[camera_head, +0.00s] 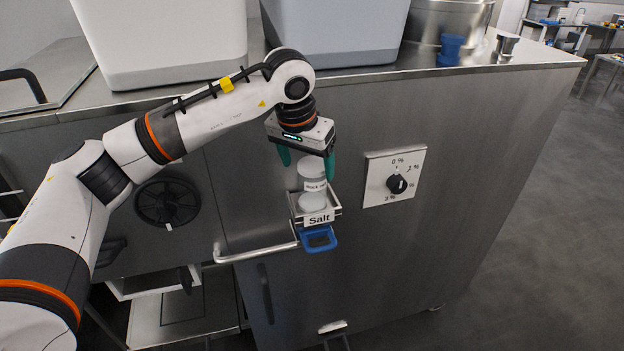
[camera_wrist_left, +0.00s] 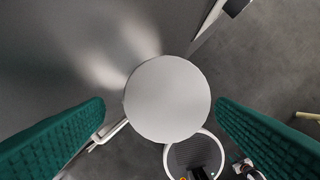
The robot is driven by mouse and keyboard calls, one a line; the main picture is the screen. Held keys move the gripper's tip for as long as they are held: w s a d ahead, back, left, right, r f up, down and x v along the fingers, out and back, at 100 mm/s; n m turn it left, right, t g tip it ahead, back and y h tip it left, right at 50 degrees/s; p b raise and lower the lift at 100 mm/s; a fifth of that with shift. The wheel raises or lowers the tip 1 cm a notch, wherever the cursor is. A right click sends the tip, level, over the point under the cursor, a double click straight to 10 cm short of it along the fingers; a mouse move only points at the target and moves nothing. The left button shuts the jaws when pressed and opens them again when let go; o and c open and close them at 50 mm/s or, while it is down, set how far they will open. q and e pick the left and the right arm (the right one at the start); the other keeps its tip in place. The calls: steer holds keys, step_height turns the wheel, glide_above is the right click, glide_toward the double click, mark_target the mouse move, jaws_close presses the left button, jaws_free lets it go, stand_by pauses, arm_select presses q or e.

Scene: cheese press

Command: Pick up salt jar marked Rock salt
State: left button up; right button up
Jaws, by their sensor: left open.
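The salt jar (camera_head: 313,167) is pale and cylindrical, with a white label that seems to read "Rock salt". It stands in a small metal holder marked "Salt" (camera_head: 319,219) on the front of the steel cabinet. My left gripper (camera_head: 307,166) is open above the jar, with its green fingers on either side of the jar's top. In the left wrist view, the jar's round, light grey top (camera_wrist_left: 167,98) lies between the two fingers, with a gap on each side. My right gripper is not in view.
A blue tray (camera_head: 319,239) sits below the holder, beside a metal bar handle (camera_head: 256,252). A dial panel (camera_head: 395,177) is to the right. Large bins (camera_head: 165,40) and a steel pot (camera_head: 447,20) stand on the counter above. The floor at right is clear.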

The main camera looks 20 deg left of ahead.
arm_select(q)
steer(key=shift+w+f, duration=0.15)
steer(key=shift+f, duration=0.2)
steer(key=x, duration=0.1)
steer(key=p+x, duration=0.2)
steer(key=x, duration=0.1)
steer(key=shift+w+d+r, duration=0.1)
steer(key=shift+d, duration=0.2)
steer(key=shift+w+f, duration=0.1)
steer(key=shift+f, duration=0.6)
steer(key=c, duration=1)
steer(key=shift+c, duration=0.3)
steer(key=shift+r, duration=0.1)
